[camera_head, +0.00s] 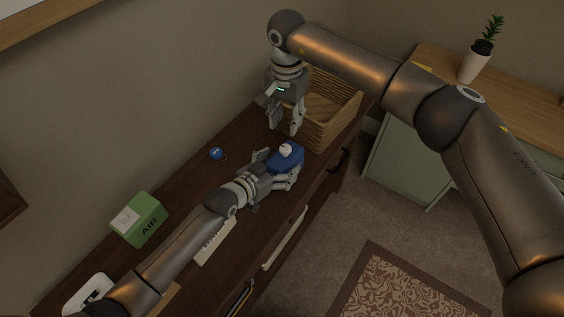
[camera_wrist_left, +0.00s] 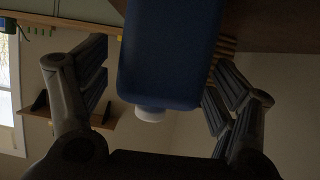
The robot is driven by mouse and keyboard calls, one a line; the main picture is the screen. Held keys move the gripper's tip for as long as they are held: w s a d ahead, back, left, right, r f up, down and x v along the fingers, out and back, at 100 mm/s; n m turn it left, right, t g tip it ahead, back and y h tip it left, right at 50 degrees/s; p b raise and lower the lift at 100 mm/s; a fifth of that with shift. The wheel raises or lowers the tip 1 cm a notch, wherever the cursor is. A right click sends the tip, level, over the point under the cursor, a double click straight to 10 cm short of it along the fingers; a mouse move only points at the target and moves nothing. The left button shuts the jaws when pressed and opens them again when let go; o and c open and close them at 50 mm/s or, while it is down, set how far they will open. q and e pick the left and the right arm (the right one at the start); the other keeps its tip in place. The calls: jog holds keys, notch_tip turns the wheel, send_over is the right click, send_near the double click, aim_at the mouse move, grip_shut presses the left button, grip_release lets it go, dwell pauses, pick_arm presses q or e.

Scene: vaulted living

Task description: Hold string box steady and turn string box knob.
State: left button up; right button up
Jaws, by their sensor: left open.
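The string box is a blue box (camera_head: 290,161) with a white knob (camera_head: 286,149) on top. It stands on the dark wooden cabinet. My left gripper (camera_head: 277,168) is open, with its fingers on either side of the box. In the left wrist view the blue box (camera_wrist_left: 170,55) lies between the spread fingers, with gaps visible beside it, and the white knob (camera_wrist_left: 150,114) points down in the picture. My right gripper (camera_head: 285,128) hangs fingers down, open and empty, just behind the box and above the cabinet top.
A wicker basket (camera_head: 335,122) stands close to the right gripper. A small blue round object (camera_head: 216,153) lies near the wall. A green box (camera_head: 138,222), a paper sheet (camera_head: 214,243) and a white item (camera_head: 88,292) are further left. The cabinet top (camera_head: 185,182) has free room.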

pick_arm(q)
jog(key=shift+x, duration=1.2)
jog(key=c, duration=1.1)
pick_arm(e)
jog(key=shift+o, duration=1.7)
jog(key=shift+d, duration=0.1)
jog(key=m+y, duration=0.4)
jog(key=m, duration=0.7)
send_near(286, 148)
jog(key=shift+g+y, duration=0.3)
jog(key=shift+g, duration=0.1)
jog(key=x, duration=0.8)
jog(key=shift+w+d+f, duration=0.15)
jog(key=shift+w+f, duration=0.2)
